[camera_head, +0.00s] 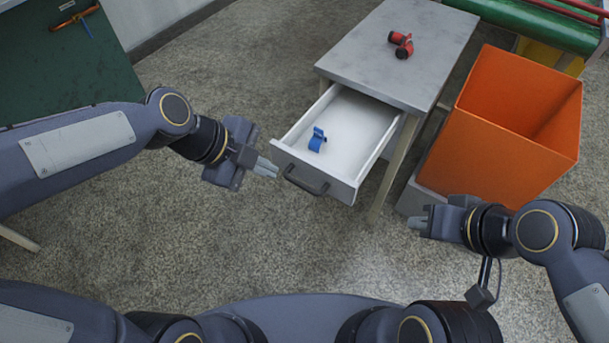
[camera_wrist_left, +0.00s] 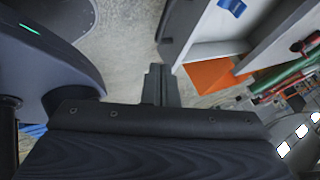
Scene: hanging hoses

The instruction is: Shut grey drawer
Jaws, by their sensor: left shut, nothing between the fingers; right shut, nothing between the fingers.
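The grey drawer (camera_head: 316,172) is pulled out from the grey-topped table (camera_head: 405,50), with a dark handle (camera_head: 305,181) on its front. A blue clip-like item (camera_head: 317,139) lies inside it; it also shows in the left wrist view (camera_wrist_left: 232,6). My left gripper (camera_head: 272,168) is shut and empty. Its tips are at the left end of the drawer front, close to it; I cannot tell whether they touch. It also shows in the left wrist view (camera_wrist_left: 160,72). My right gripper (camera_head: 415,223) is shut and empty, to the right of the drawer, before the orange bin.
An orange bin (camera_head: 470,145) stands right of the table. A red item (camera_head: 402,44) lies on the tabletop. A green table (camera_head: 60,60) with an orange-handled tool (camera_head: 75,17) is at the left. Floor before the drawer is clear.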

